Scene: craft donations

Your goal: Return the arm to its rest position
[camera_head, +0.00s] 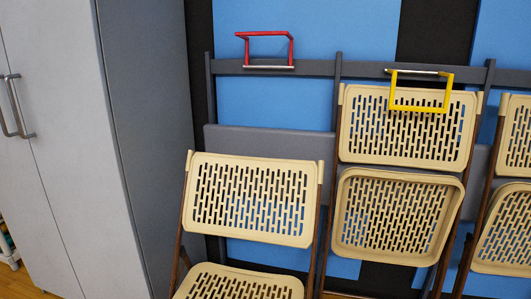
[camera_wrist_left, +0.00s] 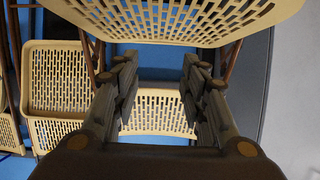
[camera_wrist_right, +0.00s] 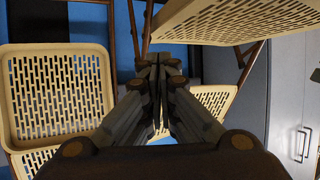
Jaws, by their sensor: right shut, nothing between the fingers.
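Neither arm shows in the head view. My left gripper (camera_wrist_left: 157,72) shows in the left wrist view with its fingers spread wide apart and nothing between them. A beige slotted chair panel (camera_wrist_left: 180,20) spans the top of that view, beyond the fingers. My right gripper (camera_wrist_right: 159,64) shows in the right wrist view with its fingertips together and nothing held. A beige chair panel (camera_wrist_right: 222,20) is at the upper right of that view, and another slotted panel (camera_wrist_right: 60,97) is at the left. I cannot tell how far the fingers are from the panels.
A beige folding chair (camera_head: 254,200) stands lower, left of the middle chair (camera_head: 408,128) at the dark rack (camera_head: 312,68). Another chair (camera_head: 505,228) is at the right edge. Red (camera_head: 291,48) and yellow (camera_head: 420,108) brackets are on the rail. A grey cabinet (camera_head: 75,150) stands left.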

